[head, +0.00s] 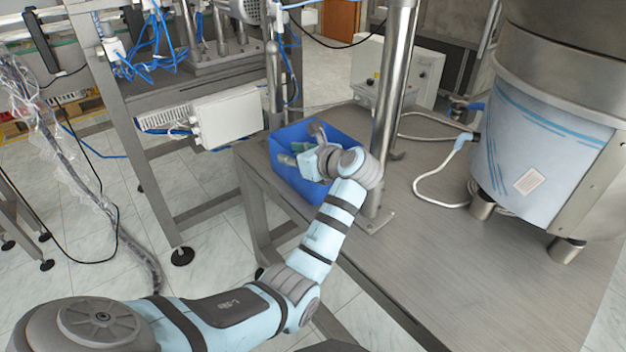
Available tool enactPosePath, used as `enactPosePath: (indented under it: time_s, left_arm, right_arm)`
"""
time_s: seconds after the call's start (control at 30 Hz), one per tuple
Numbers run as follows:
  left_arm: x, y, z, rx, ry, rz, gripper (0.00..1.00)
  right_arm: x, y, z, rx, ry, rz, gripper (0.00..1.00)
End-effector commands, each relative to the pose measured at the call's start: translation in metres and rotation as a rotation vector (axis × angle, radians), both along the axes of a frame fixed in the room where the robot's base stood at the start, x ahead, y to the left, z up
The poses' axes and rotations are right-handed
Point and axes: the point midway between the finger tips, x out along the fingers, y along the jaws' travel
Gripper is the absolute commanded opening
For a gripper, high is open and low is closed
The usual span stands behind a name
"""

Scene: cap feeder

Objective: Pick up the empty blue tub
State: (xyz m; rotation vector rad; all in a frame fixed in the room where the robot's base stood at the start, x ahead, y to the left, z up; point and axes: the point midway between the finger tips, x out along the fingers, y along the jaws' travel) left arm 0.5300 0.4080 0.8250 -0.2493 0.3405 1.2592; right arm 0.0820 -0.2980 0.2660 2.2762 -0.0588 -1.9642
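The blue tub (289,179) stands at the far left corner of the grey metal table, beside the steel post. My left gripper (301,146) is over the tub's opening, at the end of my pale blue arm. Its two grey fingers are spread apart, one toward the back and one toward the left, with nothing seen held between them. I cannot tell whether the fingers touch the tub. A small greenish patch shows between the fingers. The gripper and wrist hide much of the tub's inside and its right side. My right gripper is out of view.
The steel post (392,85) rises close to the tub's right side. A large steel hopper (545,130) stands on the table (480,270) at the right, with a white hose (430,185) lying between. A white box (228,118) on a machine frame is behind left. The table's front middle is clear.

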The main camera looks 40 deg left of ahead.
Motion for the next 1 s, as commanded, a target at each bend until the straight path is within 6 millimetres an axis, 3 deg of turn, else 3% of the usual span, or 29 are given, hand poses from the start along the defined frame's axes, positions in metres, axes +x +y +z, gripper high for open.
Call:
enactPosePath:
  time_s: [0.17, 0.33, 0.57, 0.83, 1.0]
  left_arm:
    - [-0.001, 0.002, 0.003, 0.000, 0.000, 0.003, 0.27]
    - [-0.002, 0.002, 0.003, 0.000, 0.001, 0.004, 0.00]
    - [-0.001, 0.001, 0.002, 0.000, 0.000, 0.003, 0.00]
    - [-0.001, 0.001, 0.003, 0.001, -0.001, 0.001, 0.00]
    - [0.000, 0.001, 0.029, 0.000, -0.003, 0.002, 0.00]
  right_arm:
    - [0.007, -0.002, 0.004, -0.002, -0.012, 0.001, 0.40]
    - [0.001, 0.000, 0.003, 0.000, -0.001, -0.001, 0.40]
    - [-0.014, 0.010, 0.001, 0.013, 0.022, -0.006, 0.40]
    - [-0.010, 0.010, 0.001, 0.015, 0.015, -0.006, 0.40]
    - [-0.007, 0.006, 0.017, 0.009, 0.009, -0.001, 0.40]
